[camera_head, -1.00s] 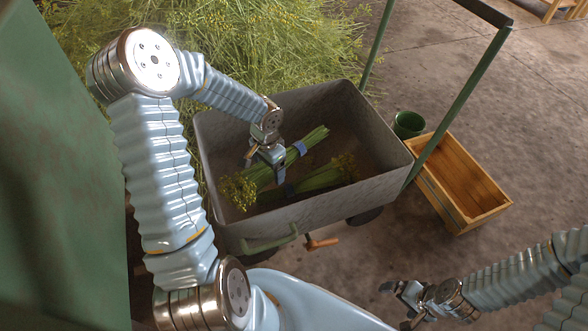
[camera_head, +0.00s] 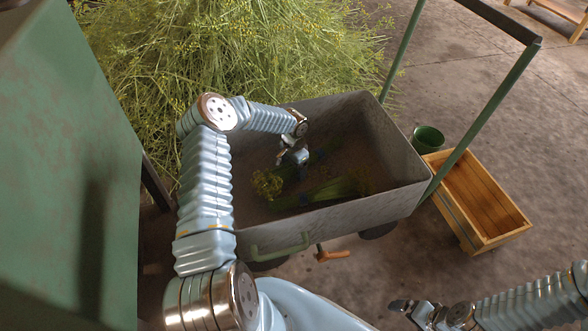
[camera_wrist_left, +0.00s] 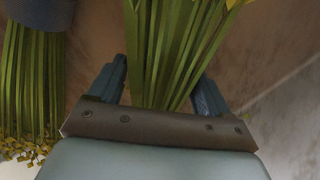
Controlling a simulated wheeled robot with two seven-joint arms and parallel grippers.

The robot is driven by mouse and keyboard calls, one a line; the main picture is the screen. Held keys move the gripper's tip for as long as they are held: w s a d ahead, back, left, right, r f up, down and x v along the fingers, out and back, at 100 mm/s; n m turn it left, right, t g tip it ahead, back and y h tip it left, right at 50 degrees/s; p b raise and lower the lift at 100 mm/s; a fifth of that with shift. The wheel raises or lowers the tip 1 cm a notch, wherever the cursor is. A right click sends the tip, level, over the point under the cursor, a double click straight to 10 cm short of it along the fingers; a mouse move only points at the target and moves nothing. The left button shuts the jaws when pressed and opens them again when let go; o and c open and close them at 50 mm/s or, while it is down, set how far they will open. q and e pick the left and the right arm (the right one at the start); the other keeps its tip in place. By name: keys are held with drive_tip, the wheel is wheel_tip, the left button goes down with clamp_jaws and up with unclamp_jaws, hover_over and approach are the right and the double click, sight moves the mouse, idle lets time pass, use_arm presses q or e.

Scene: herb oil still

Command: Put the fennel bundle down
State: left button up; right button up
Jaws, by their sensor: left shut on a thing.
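My left gripper (camera_head: 293,157) is inside the grey cart bin (camera_head: 285,238), shut on a fennel bundle (camera_head: 267,184) with green stems and yellow flower heads. In the left wrist view, the stems of the held bundle (camera_wrist_left: 172,45) run between the two fingers of the gripper (camera_wrist_left: 160,75). I cannot tell whether this bundle touches the bin floor. A second fennel bundle (camera_head: 330,190) with a dark blue band lies in the bin on the near side; a banded bundle (camera_wrist_left: 25,75) shows at left in the wrist view. My right gripper (camera_head: 405,312) is at the bottom right, open and empty.
A large fennel heap (camera_head: 230,50) stands behind the cart. A green pot (camera_head: 427,138) and a wooden crate (camera_head: 480,205) stand right of it. The cart's green push frame (camera_head: 490,110) rises at its right. A green panel (camera_head: 60,150) fills the left.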

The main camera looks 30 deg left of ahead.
use_arm(q)
drive_tip(key=shift+f, duration=0.25)
drive_tip(key=shift+f, duration=0.15)
drive_tip(key=o, duration=1.1)
drive_tip(key=shift+o, duration=0.2)
wheel_tip(320, 180, up, 12)
drive_tip(key=shift+r+p, duration=0.25)
drive_tip(key=shift+p, duration=0.25)
